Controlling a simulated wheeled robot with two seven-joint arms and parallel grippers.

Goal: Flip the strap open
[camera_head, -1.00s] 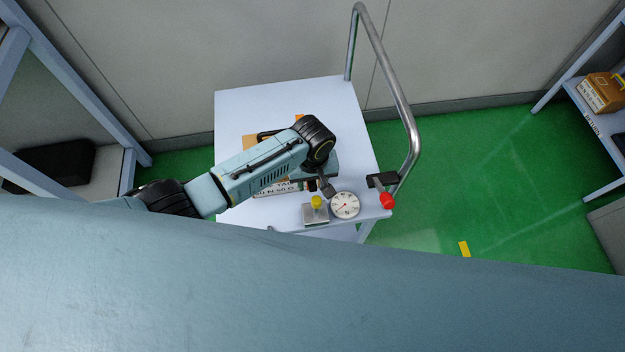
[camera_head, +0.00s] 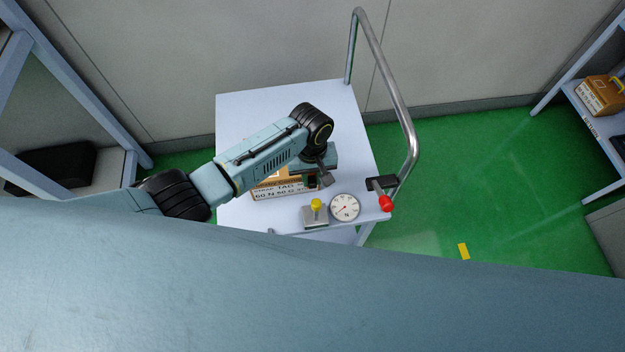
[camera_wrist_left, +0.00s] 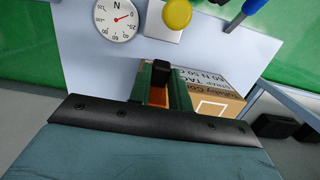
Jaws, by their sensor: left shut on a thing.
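A tan box (camera_head: 283,190) with a white printed label lies on the white cart top, mostly under my left arm. It also shows in the left wrist view (camera_wrist_left: 222,90), right of the fingers. My left gripper (camera_head: 320,181) is at the right end of the box. In the left wrist view the gripper's (camera_wrist_left: 160,84) dark green fingers stand close around a narrow piece with a black end (camera_wrist_left: 160,76), which seems to be the strap. Orange-brown shows between the fingers. How far the strap is lifted is hidden. My right gripper is not in view.
A round dial gauge (camera_head: 345,206) and a grey block with a yellow knob (camera_head: 316,205) stand close in front of the gripper. A red knob (camera_head: 387,203) is at the cart's right edge, below the metal handle (camera_head: 395,90). The cart's left side (camera_head: 232,120) is clear.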

